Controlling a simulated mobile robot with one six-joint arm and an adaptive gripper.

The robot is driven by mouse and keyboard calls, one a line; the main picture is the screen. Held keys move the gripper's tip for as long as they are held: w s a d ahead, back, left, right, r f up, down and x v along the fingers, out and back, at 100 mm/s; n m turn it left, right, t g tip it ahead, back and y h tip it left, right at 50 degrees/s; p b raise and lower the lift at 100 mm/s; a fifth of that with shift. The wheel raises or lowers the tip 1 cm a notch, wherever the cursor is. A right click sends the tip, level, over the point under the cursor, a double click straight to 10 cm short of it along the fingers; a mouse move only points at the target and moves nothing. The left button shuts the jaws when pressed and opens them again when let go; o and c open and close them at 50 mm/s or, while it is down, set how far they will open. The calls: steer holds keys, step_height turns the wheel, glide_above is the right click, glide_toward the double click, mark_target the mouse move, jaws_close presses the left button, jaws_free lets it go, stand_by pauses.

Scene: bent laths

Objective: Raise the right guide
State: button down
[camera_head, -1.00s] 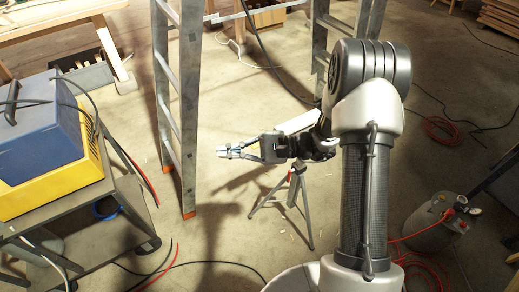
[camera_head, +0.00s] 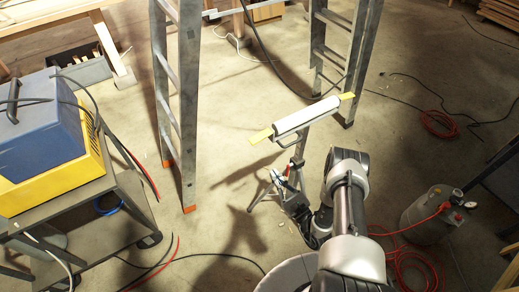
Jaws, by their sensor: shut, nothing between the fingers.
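A roller stand (camera_head: 298,150) stands on the floor in the middle, with a pale roller (camera_head: 306,117) across its top. The right guide (camera_head: 347,96) is a yellow tab at the roller's right end. It appears to lie outward, in line with the roller. A matching yellow left guide (camera_head: 261,135) sticks out at the left end. My gripper (camera_head: 280,177) is shut and empty, low in front of the stand's legs, below and left of the right guide. It looks apart from both guides. My arm and the stand partly overlap in the view.
A metal ladder (camera_head: 188,110) stands left of the stand, with more ladder legs (camera_head: 357,60) behind right. A cart (camera_head: 125,205) with blue and yellow cases is at left. A grey tank (camera_head: 432,215) and red hose lie right. Open floor surrounds the stand.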

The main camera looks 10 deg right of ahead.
mark_target(261, 136)
stand_by(0.3)
steer(key=w+a+r+b, duration=0.3)
steer(key=w+r, duration=0.3)
steer(key=w, duration=0.2)
steer(key=shift+w+a+r, duration=0.15)
steer(key=shift+w+a, duration=0.25)
steer(key=shift+a, duration=0.15)
